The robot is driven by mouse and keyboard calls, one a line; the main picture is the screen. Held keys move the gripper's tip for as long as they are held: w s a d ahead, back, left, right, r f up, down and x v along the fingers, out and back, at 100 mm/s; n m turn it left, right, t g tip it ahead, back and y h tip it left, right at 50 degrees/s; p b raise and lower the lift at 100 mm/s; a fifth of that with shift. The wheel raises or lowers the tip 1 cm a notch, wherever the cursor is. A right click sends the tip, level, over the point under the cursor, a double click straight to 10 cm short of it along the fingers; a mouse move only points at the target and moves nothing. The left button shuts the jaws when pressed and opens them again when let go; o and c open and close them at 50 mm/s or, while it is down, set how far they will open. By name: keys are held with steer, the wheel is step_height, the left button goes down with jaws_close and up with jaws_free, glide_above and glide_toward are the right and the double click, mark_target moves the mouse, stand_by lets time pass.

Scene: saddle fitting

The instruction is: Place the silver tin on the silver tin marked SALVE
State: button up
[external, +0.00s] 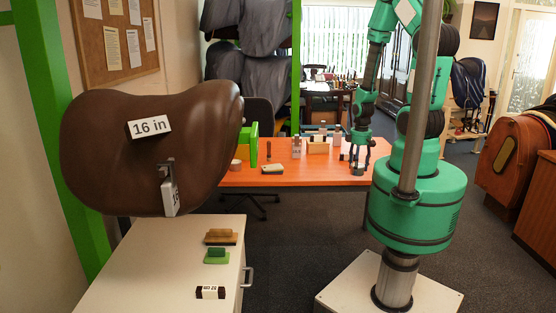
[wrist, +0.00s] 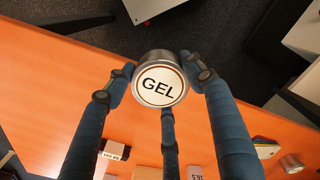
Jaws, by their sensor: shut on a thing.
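A round silver tin with a white lid lettered GEL (wrist: 160,80) is held between the blue fingers of my gripper (wrist: 163,92), seen from above in the wrist view. The fingers close around its sides. In the external view my gripper (external: 359,158) is low over the right part of the orange table (external: 320,178), and the tin there is small and hard to make out. A second silver tin (wrist: 291,163) stands on the table at the lower right of the wrist view. Its marking is not legible, and I cannot read SALVE anywhere.
Labelled blocks (wrist: 117,150) stand on the table in the wrist view. The external view shows a green upright piece (external: 249,146) and a small block (external: 272,169) on the table's left. A brown saddle (external: 100,120) and a cream cabinet (external: 140,262) are nearer.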

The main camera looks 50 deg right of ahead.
steer(key=w+a+r+p, duration=0.2)
steer(key=w+a+p, duration=0.1)
steer(key=w, duration=0.8)
steer(key=w+a+r+p, duration=0.2)
steer(key=w+a, duration=0.2)
steer(key=w, duration=0.7)
steer(key=w+a+p, duration=0.5)
steer(key=w+a, duration=1.3)
steer(key=a, duration=0.2)
steer(key=shift+w+a+r+n, duration=0.15)
steer(key=shift+a+r+n, duration=0.15)
steer(key=shift+n, duration=0.1)
glide_above(235, 161)
steer(key=shift+a+f+p, duration=0.15)
steer(key=shift+f+p, duration=0.2)
steer(key=shift+f, duration=0.4)
